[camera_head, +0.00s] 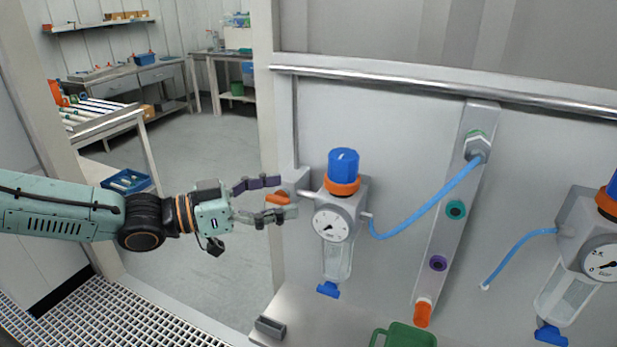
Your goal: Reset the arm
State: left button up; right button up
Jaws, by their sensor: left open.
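My left arm reaches in from the left. My left gripper (283,204) is open, its fingers pointing right, close to the left side of a regulator. That regulator (338,225) has a blue knob, an orange ring, a dial gauge and a clear bowl. A small orange part (278,198) shows between the fingers. I cannot tell whether the fingers touch it or the grey block behind it. My right gripper is not in view.
A blue hose (428,207) runs from the regulator to a fitting on an upright manifold (450,220). A second regulator (585,255) is at the right edge. A green container (405,335) stands below. Open floor (215,150) lies behind my arm.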

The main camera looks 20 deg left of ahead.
aim_at(326, 185)
pick_arm(q)
jog(key=shift+d, duration=0.2)
jog(key=shift+x, duration=2.8)
jog(key=shift+w+a, duration=0.1)
jog(key=shift+w, duration=0.05)
jog(key=v, duration=0.5)
jog(key=shift+s+a+r, duration=0.1)
jog(key=shift+s+a, duration=0.1)
jog(key=shift+s, duration=0.15)
jog(key=shift+a, duration=0.1)
